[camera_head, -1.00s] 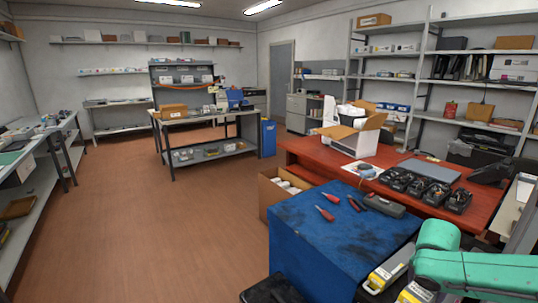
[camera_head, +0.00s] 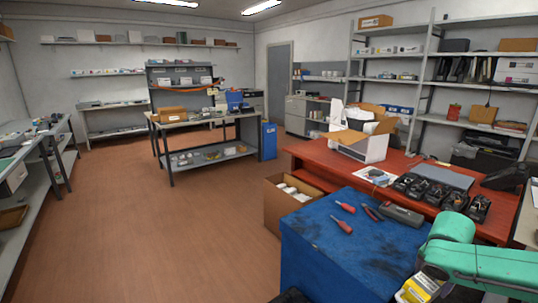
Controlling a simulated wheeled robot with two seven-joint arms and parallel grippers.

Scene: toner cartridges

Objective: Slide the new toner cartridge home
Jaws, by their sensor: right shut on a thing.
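My right arm (camera_head: 452,228) comes in at the lower right, over the right edge of the blue-topped cabinet. Below it, at the bottom edge, is a yellow-labelled pale piece (camera_head: 416,290), which looks like the toner cartridge in my right gripper. The fingers are not clearly visible, and the picture's edge cuts off the lower part. My left gripper is out of view. Several black cartridge-like units (camera_head: 430,191) stand in a row on the red table. No printer slot can be made out near the gripper.
The blue cabinet top (camera_head: 370,255) holds red-handled screwdrivers (camera_head: 344,208), pliers (camera_head: 372,212) and a dark grey case (camera_head: 402,215). The red table (camera_head: 330,160) carries an open white box (camera_head: 360,146). A cardboard box (camera_head: 287,205) stands left of the cabinet. The floor at left is free.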

